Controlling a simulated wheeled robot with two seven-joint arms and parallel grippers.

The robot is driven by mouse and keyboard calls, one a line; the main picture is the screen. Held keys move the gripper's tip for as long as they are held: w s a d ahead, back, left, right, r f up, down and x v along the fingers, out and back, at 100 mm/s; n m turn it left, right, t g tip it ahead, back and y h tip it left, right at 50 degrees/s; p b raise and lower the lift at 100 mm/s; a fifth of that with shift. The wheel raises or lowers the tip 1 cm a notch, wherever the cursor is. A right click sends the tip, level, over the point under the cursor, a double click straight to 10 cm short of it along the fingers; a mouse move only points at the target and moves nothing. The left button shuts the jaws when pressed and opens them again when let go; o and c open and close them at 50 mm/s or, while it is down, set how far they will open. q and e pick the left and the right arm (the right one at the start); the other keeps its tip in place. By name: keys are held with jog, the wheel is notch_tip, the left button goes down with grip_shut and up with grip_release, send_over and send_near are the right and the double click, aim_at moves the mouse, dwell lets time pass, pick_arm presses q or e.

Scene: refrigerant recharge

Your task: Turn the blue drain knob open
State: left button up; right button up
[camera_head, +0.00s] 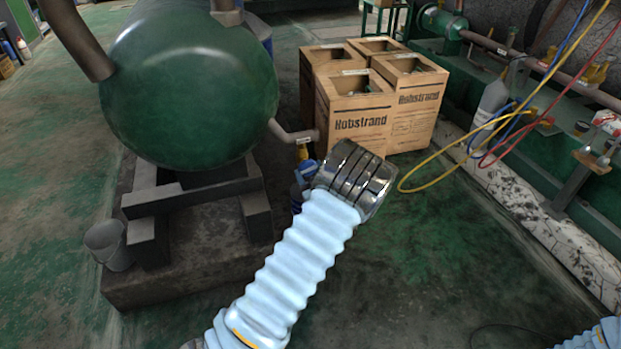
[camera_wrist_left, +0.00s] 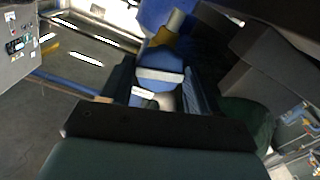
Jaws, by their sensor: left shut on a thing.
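The blue drain knob (camera_wrist_left: 160,60) shows in the left wrist view between the two dark fingers of my left gripper (camera_wrist_left: 160,88), which is shut on it. A yellow part and a pale pipe piece show just beyond the knob. In the head view, the blue at the pipe's end (camera_head: 306,171) is small and partly hidden behind my left wrist. My left gripper (camera_head: 299,194) is mostly hidden there by the pale blue sleeve and metal wrist. Only a bit of my right arm's sleeve shows at the bottom right corner; its gripper is out of the picture.
The green tank (camera_head: 190,85) stands on a dark frame at the left, its pipe (camera_head: 288,132) reaching toward the knob. Wooden crates (camera_head: 355,110) stand close behind. A grey bucket (camera_head: 107,246) is at the left.

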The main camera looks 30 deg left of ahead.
pick_arm(q)
jog(key=shift+f+n+b, duration=0.15)
jog(key=shift+n+b, duration=0.35)
